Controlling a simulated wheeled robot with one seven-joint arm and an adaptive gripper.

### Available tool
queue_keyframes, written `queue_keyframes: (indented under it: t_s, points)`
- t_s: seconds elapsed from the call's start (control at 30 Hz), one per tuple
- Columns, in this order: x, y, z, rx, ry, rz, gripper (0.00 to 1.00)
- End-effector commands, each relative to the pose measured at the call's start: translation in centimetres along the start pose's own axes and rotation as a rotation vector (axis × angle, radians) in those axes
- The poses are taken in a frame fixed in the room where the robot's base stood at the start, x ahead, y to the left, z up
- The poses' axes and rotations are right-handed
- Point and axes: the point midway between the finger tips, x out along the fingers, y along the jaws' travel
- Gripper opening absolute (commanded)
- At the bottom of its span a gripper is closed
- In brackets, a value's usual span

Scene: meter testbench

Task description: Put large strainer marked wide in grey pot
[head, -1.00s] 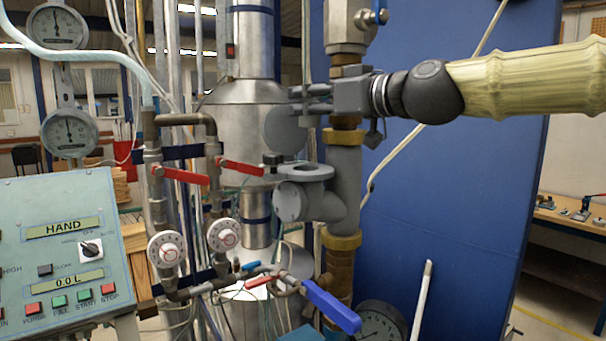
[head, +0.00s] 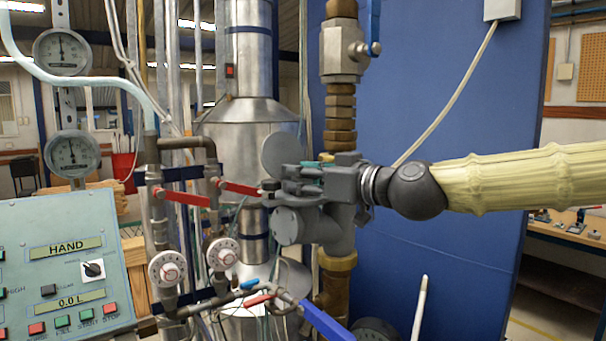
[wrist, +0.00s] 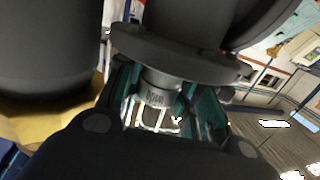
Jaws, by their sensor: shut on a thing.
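The grey pot (head: 318,228) is a Y-shaped fitting on the vertical pipe, with its mouth facing up. Its round lid (head: 281,154) stands open behind the mouth. My gripper (head: 303,174) reaches in from the right, just over the pot's rim, and covers much of the mouth. The wrist view shows it shut on a small metal strainer (wrist: 157,97) with lettering too small to read surely, between teal finger pads. The strainer's end meets or overlaps a dark round flange (wrist: 180,52). I cannot tell how deep it sits; in the head view it is hidden.
Red-handled valves (head: 240,189) and dial meters (head: 168,268) stand left of the pot. A blue-handled valve (head: 325,322) is below. The brass-jointed pipe (head: 340,128) rises close behind the gripper. A control panel (head: 65,270) is at lower left; a blue board (head: 450,100) backs the right.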

Motion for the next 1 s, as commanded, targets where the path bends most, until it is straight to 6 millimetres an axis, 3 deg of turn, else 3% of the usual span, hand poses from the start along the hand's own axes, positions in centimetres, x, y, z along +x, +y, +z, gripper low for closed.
queue_keyframes:
  t_s: [0.93,0.97,1.0]
  points:
    - [0.0,-0.1,1.7,0.001,-0.006,-0.002,0.06]
    - [0.0,-0.1,1.8,0.002,-0.007,-0.002,0.41]
    - [0.1,-0.1,1.9,0.002,-0.009,-0.003,0.44]
